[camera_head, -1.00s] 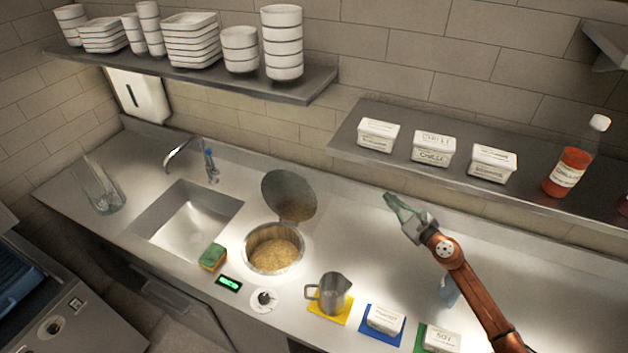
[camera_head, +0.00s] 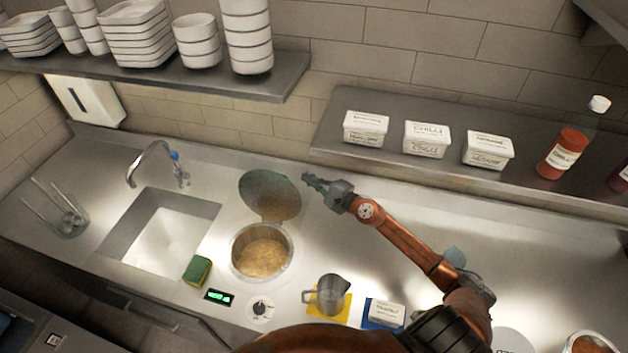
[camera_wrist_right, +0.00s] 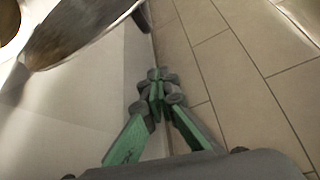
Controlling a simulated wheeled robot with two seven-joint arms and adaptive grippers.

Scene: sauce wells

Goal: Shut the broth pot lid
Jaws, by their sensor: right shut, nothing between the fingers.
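The broth pot (camera_head: 262,252) is a round well set into the steel counter, with golden broth in it. Its round lid (camera_head: 270,195) stands open, tilted up at the back of the pot. In the right wrist view the lid (camera_wrist_right: 75,30) shows edge-on at the upper left, with part of the pot's opening (camera_wrist_right: 8,20) in the corner. My right gripper (camera_head: 306,179) is shut and empty, just right of the lid's upper edge and apart from it. Its green fingers (camera_wrist_right: 155,85) meet at the tips in the wrist view. My left gripper is not in view.
A green and yellow sponge (camera_head: 197,270), a small green display (camera_head: 218,296) and a knob (camera_head: 260,308) lie in front of the pot. A metal jug (camera_head: 327,296) stands to the right. The sink (camera_head: 165,235) is left. A shelf with labelled tubs (camera_head: 427,139) hangs behind my right arm.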

